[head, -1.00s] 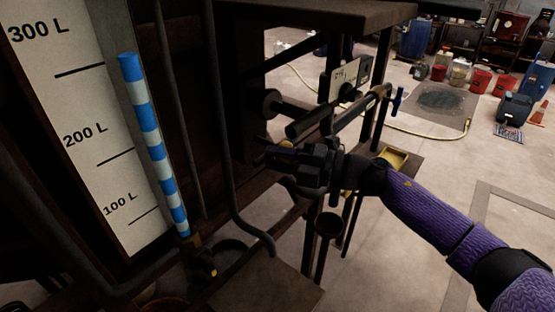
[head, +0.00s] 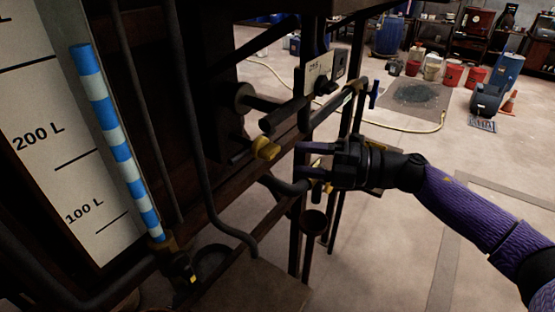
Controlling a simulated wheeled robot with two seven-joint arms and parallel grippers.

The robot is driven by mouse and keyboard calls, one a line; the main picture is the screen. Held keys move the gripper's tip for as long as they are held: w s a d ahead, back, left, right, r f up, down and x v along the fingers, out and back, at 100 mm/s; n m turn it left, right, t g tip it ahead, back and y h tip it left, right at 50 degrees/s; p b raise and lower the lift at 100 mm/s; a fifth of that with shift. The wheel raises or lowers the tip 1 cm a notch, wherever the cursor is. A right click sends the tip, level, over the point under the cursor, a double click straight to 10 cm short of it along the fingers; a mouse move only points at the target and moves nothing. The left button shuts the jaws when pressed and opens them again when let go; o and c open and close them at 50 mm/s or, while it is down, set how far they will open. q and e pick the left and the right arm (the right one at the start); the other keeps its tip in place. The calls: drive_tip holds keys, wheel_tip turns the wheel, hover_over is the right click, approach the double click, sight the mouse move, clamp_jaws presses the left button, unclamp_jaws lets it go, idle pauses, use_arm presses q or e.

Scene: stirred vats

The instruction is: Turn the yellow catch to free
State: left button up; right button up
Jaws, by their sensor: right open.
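The yellow catch (head: 266,149) is a small knob on the dark frame rail, near the middle of the head view. My right gripper (head: 300,161) is to the right of the catch and a little lower, its fingers pointing left towards it. The gripper is open, with nothing seen between its fingers, and there appears to be a gap between it and the catch. My left gripper is not in view.
A dark bar with a round end (head: 283,117) juts out above the catch. A bent dark pipe (head: 207,180) runs down to its left. A blue-and-white striped gauge (head: 118,145) stands further left. A dark funnel-like cup (head: 314,221) is below my gripper.

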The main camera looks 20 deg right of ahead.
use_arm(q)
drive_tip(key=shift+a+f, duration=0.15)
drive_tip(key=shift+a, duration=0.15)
use_arm(e)
drive_tip(key=shift+s+d, duration=0.3)
drive_tip(key=shift+d, duration=0.2)
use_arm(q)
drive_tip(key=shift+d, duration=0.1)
